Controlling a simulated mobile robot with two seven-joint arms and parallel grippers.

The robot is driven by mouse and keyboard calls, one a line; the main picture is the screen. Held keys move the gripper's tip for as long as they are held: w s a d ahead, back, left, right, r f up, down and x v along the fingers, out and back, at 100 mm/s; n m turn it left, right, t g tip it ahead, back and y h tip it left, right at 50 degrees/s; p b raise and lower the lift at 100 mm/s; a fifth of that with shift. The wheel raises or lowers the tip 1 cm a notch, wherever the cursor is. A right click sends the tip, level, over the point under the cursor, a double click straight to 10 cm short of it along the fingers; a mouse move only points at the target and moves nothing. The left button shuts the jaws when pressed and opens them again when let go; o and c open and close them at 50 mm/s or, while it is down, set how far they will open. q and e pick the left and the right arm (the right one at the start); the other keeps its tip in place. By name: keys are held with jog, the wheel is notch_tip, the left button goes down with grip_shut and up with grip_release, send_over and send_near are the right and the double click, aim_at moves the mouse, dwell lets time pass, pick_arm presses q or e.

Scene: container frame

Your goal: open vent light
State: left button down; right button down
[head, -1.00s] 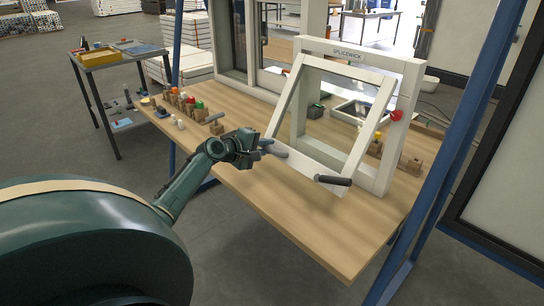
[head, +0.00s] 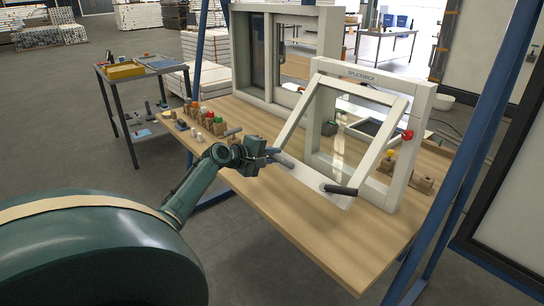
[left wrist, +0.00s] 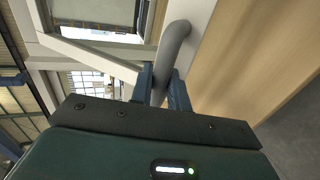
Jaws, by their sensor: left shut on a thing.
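The vent light is a white-framed glazed sash (head: 301,112) in a white upright frame (head: 423,118) labelled SPLICEWICK on the bench. The sash is tilted open, its lower edge swung out towards me. A grey handle (head: 283,160) sits at its lower left, and a dark handle (head: 341,190) at its lower right. My left gripper (head: 271,156) is shut on the grey handle; in the left wrist view its fingers (left wrist: 161,88) close around the curved grey bar (left wrist: 174,42). A red knob (head: 407,135) is on the frame's right side. My right gripper is not in view.
The frame stands on a wooden bench (head: 310,233), whose front strip is clear. A larger white window (head: 257,58) stands behind left. Several small blocks with coloured tops (head: 208,122) lie on the left of the bench. Blue posts (head: 466,160) flank it.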

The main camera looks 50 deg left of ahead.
pick_arm(q)
jog(key=c, duration=1.5)
grip_release()
jog(key=shift+r, duration=0.45)
jog(key=shift+o, duration=0.6)
jog(key=shift+f, duration=0.1)
jog(key=shift+s, duration=0.1)
jog(key=v, duration=1.3)
jog(key=shift+b, duration=0.3)
jog(key=shift+f, duration=0.1)
